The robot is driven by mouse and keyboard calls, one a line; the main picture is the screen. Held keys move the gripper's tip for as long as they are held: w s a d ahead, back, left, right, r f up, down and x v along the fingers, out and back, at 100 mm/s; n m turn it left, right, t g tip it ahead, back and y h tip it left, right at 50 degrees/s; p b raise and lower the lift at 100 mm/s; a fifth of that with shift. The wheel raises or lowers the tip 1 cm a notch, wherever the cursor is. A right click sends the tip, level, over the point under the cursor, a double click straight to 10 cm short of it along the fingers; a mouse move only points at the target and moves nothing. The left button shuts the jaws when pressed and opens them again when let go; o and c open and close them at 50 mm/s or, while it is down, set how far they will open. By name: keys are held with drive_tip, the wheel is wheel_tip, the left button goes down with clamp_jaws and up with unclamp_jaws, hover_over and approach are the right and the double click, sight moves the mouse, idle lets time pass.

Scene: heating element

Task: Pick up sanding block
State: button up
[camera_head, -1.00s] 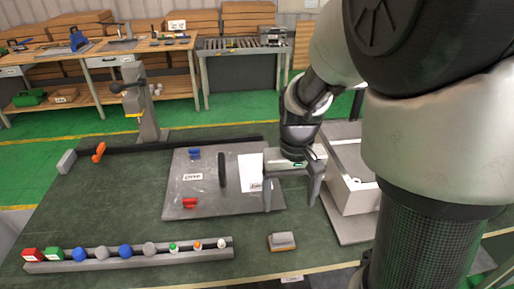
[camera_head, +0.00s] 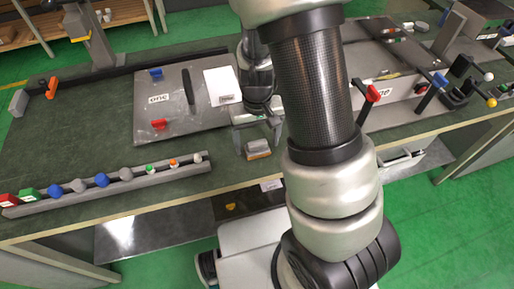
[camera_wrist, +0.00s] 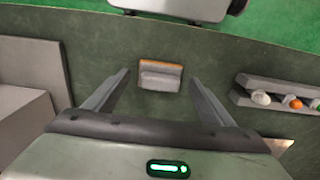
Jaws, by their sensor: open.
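The sanding block (camera_head: 258,148) is a small grey block with a tan-brown layer along one side. It lies on the dark green table top near the front edge. In the wrist view the sanding block (camera_wrist: 160,78) lies ahead of the fingertips, roughly centred between them. My gripper (camera_head: 257,137) is open and empty, pointing down near the block in the head view. In the wrist view both fingers of my gripper (camera_wrist: 158,78) are spread wide with table showing between them. The fingers do not appear to touch the block.
A grey rail (camera_head: 110,188) with several coloured knobs lies left of the block. A grey plate (camera_head: 160,100) with a blue and a red clip is behind it. A red-handled clamp (camera_head: 371,94) stands to the right. Bare table (camera_wrist: 110,52) surrounds the block.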

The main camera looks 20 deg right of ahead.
sight(257, 142)
drive_tip(key=shift+f, duration=0.85)
drive_tip(key=shift+c, duration=0.6)
drive_tip(key=c, duration=1.1)
drive_tip(key=shift+r, duration=0.15)
wheel_tip(257, 142, up, 10)
drive_tip(key=shift+f+p, duration=0.1)
drive_tip(key=shift+p, duration=0.75)
